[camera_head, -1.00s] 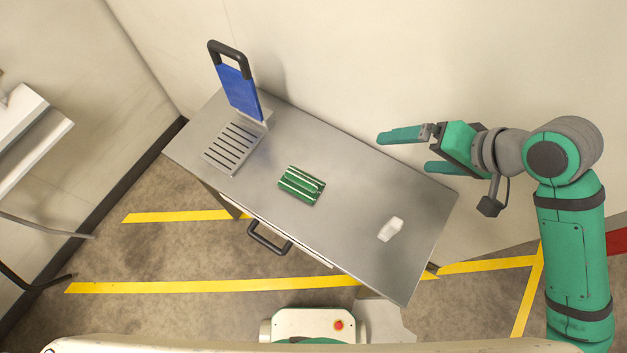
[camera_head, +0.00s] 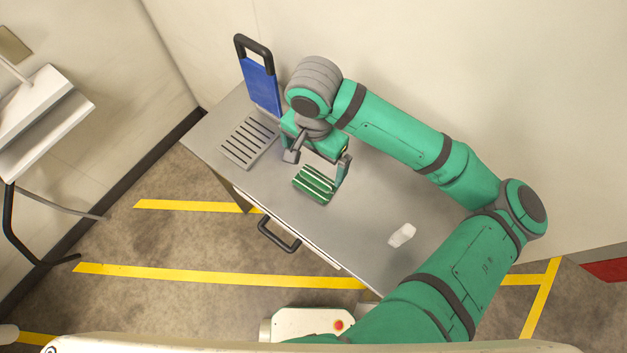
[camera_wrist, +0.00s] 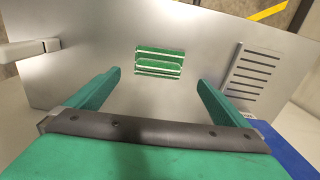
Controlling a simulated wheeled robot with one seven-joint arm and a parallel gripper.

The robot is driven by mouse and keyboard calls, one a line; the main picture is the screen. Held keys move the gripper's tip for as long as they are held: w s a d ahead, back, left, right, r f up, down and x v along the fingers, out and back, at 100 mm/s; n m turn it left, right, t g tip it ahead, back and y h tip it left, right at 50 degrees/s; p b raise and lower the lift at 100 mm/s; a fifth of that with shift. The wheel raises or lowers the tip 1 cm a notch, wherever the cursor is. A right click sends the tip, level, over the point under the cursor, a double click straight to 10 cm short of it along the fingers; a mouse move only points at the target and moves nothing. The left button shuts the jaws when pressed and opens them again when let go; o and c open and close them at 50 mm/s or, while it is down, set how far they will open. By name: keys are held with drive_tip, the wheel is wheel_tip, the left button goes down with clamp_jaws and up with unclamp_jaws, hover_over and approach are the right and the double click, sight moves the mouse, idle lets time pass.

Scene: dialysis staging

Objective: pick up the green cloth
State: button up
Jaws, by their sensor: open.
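The green cloth (camera_head: 314,184) is a small folded piece with white stripes, lying flat on the metal table (camera_head: 367,219). In the wrist view the cloth (camera_wrist: 160,62) lies beyond the fingertips and between their lines, apart from both. My gripper (camera_head: 322,172) is over the table by the cloth, and its fingers partly cover the cloth's far side in the head view. In the wrist view my gripper (camera_wrist: 158,76) is open, its two green fingers wide apart with nothing between them.
A slotted plate (camera_head: 249,141) and a blue panel with a black handle (camera_head: 261,86) stand at the table's left end, close to my gripper. A small white object (camera_head: 401,235) lies on the right part. A wall runs behind the table.

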sight(315, 179)
wheel_tip(315, 179, down, 10)
drive_tip(key=shift+s+d+f, duration=0.1)
drive_tip(key=shift+s+f, duration=0.05)
idle(0.5)
drive_tip(key=c, duration=0.9)
